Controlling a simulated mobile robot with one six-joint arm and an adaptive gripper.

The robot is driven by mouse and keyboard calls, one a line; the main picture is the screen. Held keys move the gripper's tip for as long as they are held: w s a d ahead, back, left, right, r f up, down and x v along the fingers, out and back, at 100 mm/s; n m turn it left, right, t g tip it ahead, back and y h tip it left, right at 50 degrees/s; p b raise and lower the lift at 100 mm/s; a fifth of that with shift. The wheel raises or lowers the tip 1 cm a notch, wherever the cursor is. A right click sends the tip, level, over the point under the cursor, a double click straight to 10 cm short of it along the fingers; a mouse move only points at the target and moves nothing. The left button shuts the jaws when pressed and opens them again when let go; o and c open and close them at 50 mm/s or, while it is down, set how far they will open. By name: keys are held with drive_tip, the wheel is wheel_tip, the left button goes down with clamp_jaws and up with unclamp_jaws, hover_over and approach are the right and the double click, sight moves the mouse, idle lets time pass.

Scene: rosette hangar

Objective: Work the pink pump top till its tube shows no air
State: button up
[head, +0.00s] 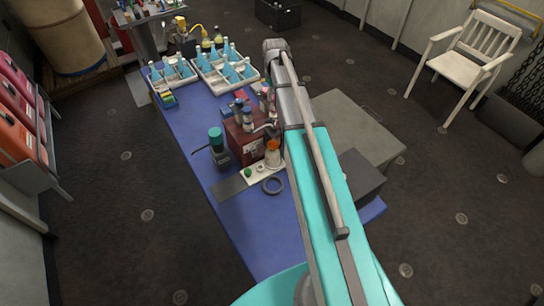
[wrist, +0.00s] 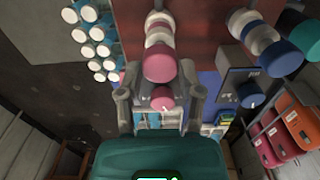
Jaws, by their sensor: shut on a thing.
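The pink pump top (wrist: 160,65) shows in the wrist view, on a white and pink stack rising from the dark red box (wrist: 200,22). My gripper (wrist: 160,75) has a grey finger on each side of it and is shut on it. A smaller pink round part (wrist: 162,98) with a pale mark shows just below it, between the fingers. I cannot make out the tube or any air in it. In the head view the dark red box (head: 240,148) stands on the blue table (head: 185,128); my arm hides most of the gripper there.
A blue and white pump (wrist: 262,42) and a teal top (wrist: 305,36) stand beside the pink one. A dark jar with a green-teal lid (head: 216,140) and a grey ring (head: 273,185) are near the box. White trays of blue bottles (head: 228,72) fill the table's far end.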

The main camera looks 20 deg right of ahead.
drive_tip(key=shift+r+p, duration=0.85)
drive_tip(key=shift+r, duration=0.1)
drive_tip(key=shift+f+b, duration=1)
drive_tip(key=shift+f, duration=0.05)
idle(0.7)
drive_tip(key=o, duration=0.8)
drive_tip(key=shift+o, duration=0.2)
drive_tip(key=shift+r, duration=0.1)
drive_tip(key=shift+r+p, duration=3.5)
drive_tip(key=shift+p, duration=0.05)
